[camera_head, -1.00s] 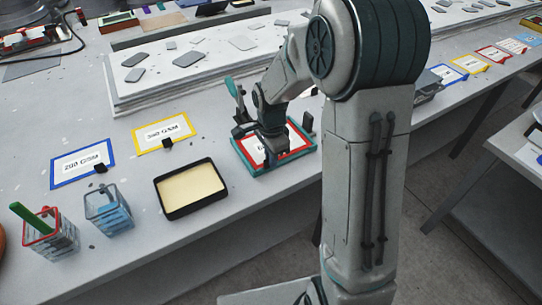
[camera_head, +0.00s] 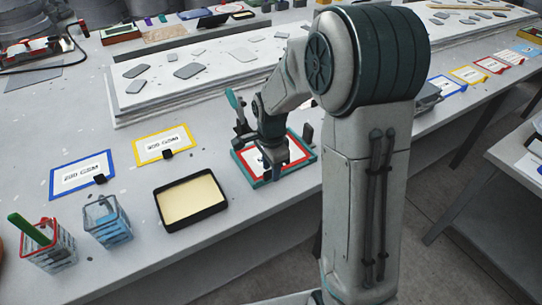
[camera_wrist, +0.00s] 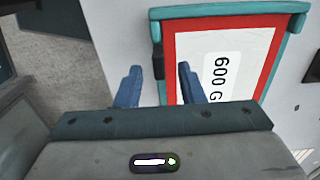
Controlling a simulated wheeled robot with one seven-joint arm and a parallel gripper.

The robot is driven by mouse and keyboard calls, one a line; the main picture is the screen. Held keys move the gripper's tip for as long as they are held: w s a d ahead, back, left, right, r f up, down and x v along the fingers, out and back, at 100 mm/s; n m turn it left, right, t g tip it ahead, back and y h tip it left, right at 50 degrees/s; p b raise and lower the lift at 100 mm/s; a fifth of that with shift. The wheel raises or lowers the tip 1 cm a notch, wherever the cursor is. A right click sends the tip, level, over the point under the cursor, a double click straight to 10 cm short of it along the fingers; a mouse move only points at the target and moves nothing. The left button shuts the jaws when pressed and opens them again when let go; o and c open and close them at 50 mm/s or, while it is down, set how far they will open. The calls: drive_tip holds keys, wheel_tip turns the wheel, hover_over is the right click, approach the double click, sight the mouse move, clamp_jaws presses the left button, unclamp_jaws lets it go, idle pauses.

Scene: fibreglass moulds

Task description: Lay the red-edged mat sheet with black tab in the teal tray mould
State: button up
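The red-edged mat sheet (camera_wrist: 222,35), with a white label reading 600 G, lies flat inside the teal tray mould (camera_wrist: 285,50). In the head view, the sheet (camera_head: 289,152) shows inside the teal rim (camera_head: 296,165), partly covered by my gripper (camera_head: 268,168). The black tab (camera_wrist: 158,62) stands at the sheet's left edge in the wrist view. My gripper (camera_wrist: 159,82) is open, its two blue fingers apart on either side of the tab's line. Nothing shows held between them. The fingers hide part of the sheet's near left side.
A black tray with cream contents (camera_head: 190,200) stands left of the mould. A blue-edged sheet (camera_head: 82,174) and a yellow-edged sheet (camera_head: 163,144) lie further left. Wire baskets (camera_head: 107,220) stand at the front left. A raised white board (camera_head: 190,65) lies behind.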

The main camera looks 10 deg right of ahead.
wheel_tip(320, 180, up, 14)
drive_tip(key=shift+f, duration=0.25)
idle(0.4)
drive_tip(key=s+d+n+t+p, duration=0.1)
drive_tip(key=s+d+n+t, duration=0.1)
drive_tip(key=s+n, duration=1.2)
drive_tip(key=s+d, duration=0.1)
drive_tip(key=s, duration=0.3)
drive_tip(key=shift+s+r+t, duration=0.35)
drive_tip(key=shift+t, duration=0.05)
